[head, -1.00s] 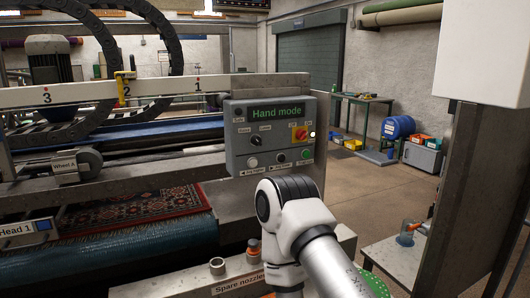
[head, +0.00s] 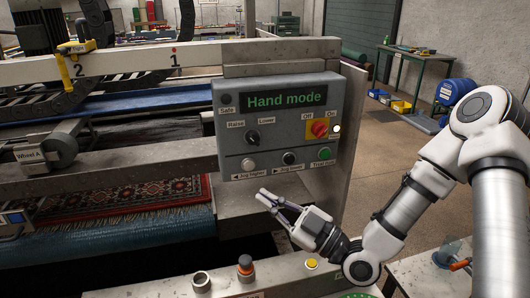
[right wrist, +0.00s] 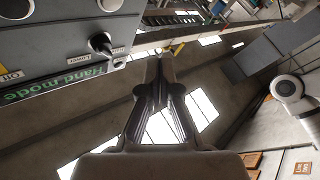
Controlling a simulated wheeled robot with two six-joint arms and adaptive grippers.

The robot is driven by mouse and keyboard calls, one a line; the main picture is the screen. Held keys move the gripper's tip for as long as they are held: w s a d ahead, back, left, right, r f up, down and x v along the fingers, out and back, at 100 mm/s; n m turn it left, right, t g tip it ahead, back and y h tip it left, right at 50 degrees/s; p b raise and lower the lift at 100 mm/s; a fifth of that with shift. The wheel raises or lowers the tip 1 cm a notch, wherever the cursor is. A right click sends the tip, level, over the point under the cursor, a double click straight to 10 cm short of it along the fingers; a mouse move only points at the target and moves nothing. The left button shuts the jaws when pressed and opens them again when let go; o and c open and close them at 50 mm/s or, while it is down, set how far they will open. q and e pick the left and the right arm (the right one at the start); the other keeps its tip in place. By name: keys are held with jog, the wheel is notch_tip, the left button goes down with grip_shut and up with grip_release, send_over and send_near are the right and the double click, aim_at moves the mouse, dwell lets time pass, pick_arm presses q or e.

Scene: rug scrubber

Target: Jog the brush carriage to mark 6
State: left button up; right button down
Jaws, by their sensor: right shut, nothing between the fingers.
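The control panel (head: 272,128) reads "Hand mode". Its lower row has a pale "Jog higher" button (head: 248,164), a black "Jog lower" button (head: 289,158) and a green "Trial run" button (head: 323,153). Above sit a black Raise/Lower knob (head: 252,137) and a red Off/On switch (head: 320,128). Mark 6 is out of view.
A patterned rug (head: 130,200) lies on the machine at left. A green workbench (head: 425,55) and blue drum (head: 455,92) are at the back right.

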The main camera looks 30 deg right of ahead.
aim_at(249, 165)
jog(key=w+d+b, duration=0.1)
jog(key=w, duration=0.7)
jog(key=shift+d+r, duration=0.2)
jog(key=shift+r, duration=0.1)
jog(key=shift+w, duration=0.1)
dwell(1.4)
jog(key=shift+w+d+b, duration=0.15)
jog(key=shift+w+b, duration=0.2)
jog(key=shift+w, duration=0.05)
